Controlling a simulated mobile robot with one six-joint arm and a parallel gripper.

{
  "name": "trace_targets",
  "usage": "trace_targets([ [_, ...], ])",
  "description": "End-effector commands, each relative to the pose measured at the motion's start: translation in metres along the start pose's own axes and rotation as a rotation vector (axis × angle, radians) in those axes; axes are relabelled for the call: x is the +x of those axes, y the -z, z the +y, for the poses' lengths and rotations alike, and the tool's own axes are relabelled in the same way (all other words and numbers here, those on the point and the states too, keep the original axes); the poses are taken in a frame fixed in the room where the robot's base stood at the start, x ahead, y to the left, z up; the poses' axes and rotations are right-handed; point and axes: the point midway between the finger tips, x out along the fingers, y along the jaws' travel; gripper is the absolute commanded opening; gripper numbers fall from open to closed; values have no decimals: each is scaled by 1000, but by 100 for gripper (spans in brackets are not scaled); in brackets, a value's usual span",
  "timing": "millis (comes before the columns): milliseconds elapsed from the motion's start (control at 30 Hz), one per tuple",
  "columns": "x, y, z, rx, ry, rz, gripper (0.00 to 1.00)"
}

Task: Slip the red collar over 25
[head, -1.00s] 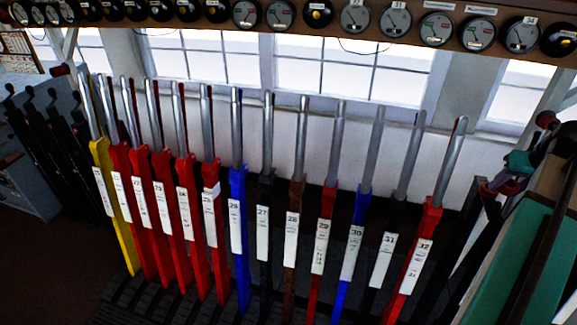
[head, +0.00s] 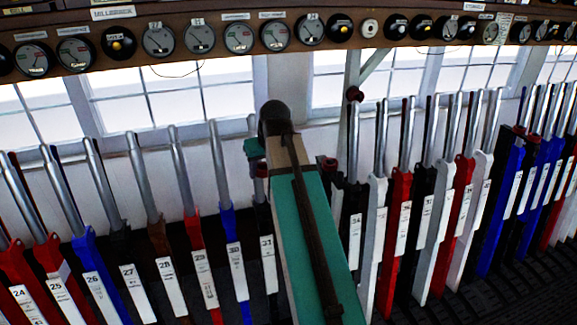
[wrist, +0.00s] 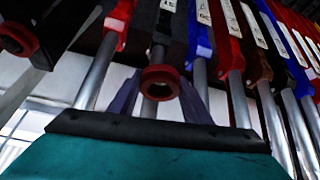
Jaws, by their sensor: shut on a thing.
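Lever 25 (head: 62,285) is red with a white plate and a bare silver handle, at the lower left of the head view. My gripper (wrist: 160,90) is shut on a red collar (wrist: 160,82), a short ring with a dark hole, seen between the two fingers in the wrist view. In the head view my arm reaches up mid-picture and mostly hides its own gripper (head: 260,168), by the handle of lever 31 (head: 267,250), well right of lever 25. I cannot tell whether collar and handle touch.
Red lever 24 (head: 20,297) and blue lever 26 (head: 95,285) flank lever 25 closely. Several more levers stand on both sides of my arm. Another red ring (wrist: 18,38) shows at the left of the wrist view. A shelf of dials (head: 200,38) runs above the handles.

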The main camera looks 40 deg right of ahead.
Motion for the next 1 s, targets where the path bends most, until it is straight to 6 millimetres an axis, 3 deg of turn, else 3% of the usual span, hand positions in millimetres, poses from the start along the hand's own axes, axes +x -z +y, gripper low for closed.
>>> trace_targets([
  [200,13,2,-65,-41,18,2,24],
  [700,27,-10,-200,-119,55,9,24],
  [833,28,-14,-222,-131,61,12,24],
  [1000,27,-16,-234,-136,64,13,24],
])
